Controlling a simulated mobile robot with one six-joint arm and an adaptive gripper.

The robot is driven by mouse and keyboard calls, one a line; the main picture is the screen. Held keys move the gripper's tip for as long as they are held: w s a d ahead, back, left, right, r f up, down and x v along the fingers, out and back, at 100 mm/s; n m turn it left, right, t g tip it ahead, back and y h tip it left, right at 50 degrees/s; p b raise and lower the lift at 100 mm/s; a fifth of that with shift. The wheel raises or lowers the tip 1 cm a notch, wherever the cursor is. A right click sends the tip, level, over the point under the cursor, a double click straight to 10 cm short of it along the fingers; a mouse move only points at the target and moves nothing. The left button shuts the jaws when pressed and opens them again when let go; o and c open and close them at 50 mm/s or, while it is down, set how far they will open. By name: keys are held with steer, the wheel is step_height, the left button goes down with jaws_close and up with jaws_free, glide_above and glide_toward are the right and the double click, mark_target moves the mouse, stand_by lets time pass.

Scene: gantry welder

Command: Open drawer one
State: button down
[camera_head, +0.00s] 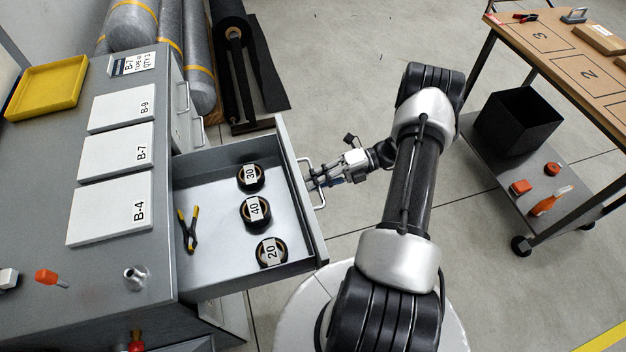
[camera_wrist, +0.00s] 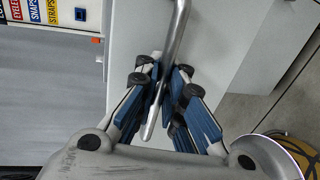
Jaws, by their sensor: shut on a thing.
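The top drawer (camera_head: 210,166) of the grey cabinet stands pulled out. Inside it lie three black rolls marked 30 (camera_head: 250,177), 40 (camera_head: 256,211) and 20 (camera_head: 271,251), and a black and yellow clamp (camera_head: 188,229). The drawer's metal bar handle (camera_head: 319,190) is on its front face. My gripper (camera_head: 316,178) is at this handle, outside the drawer. In the wrist view the blue fingers of my gripper (camera_wrist: 165,98) are closed around the handle bar (camera_wrist: 178,35). I cannot read a drawer number.
The cabinet top holds white panels (camera_head: 110,209) marked B-4, B-7 and B-9 and a yellow tray (camera_head: 47,86). More handles show on the cabinet behind the drawer. A wheeled cart (camera_head: 471,135) with a black bin (camera_head: 519,122) stands at right.

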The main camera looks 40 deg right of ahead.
steer(key=c, duration=1.7)
jaws_free()
steer(key=shift+d, duration=0.1)
steer(key=v, duration=1.2)
steer(key=shift+w+r, duration=0.1)
steer(key=shift+w, duration=0.05)
